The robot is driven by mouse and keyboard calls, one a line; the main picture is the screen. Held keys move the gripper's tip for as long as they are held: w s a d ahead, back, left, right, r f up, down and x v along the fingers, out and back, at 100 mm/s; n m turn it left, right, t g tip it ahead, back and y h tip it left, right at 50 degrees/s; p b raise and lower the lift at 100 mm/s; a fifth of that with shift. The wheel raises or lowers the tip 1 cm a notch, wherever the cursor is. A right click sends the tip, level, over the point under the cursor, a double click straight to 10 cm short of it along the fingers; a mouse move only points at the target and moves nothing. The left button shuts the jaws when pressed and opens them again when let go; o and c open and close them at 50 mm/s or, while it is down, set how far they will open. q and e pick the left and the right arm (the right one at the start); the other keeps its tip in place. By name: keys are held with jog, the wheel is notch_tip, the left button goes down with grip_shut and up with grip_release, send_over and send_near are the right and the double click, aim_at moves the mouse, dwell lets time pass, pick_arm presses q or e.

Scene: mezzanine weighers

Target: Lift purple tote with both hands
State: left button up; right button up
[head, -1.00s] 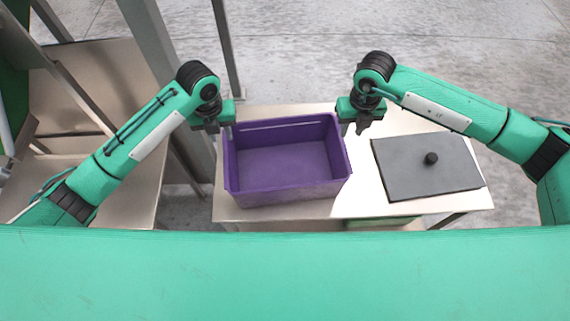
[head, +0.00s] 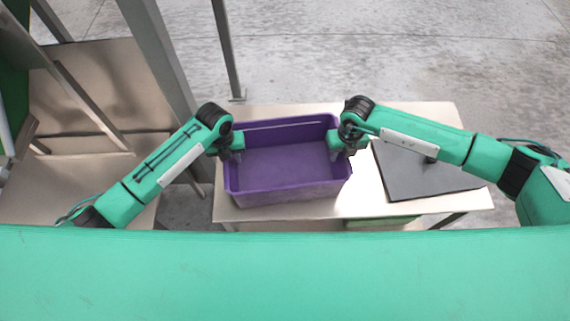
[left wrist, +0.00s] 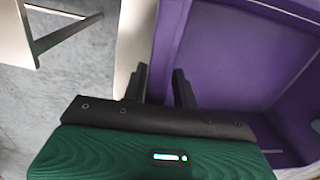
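The purple tote (head: 285,190) is an open, empty-looking box standing upright on a pale table. My left gripper (head: 231,155) is at the tote's left wall. In the left wrist view my left gripper (left wrist: 160,88) has its fingers apart, one on each side of the tote wall (left wrist: 162,55), with gaps visible. My right gripper (head: 343,152) is at the tote's right wall. Its fingers are small and partly hidden by its own wrist, so I cannot tell whether they are open or shut.
The pale table (head: 375,203) bears the tote. A dark grey plate (head: 425,180) with a black knob, now partly behind my right arm, lies to the right. A metal post (head: 228,50) and a slanted beam stand at the left. Concrete floor lies beyond the table.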

pick_arm(q)
jog(key=shift+f, duration=0.35)
pick_arm(e)
jog(key=shift+f, duration=0.3)
pick_arm(q)
jog(key=shift+c, duration=0.2)
pick_arm(e)
jog(key=shift+c, duration=0.2)
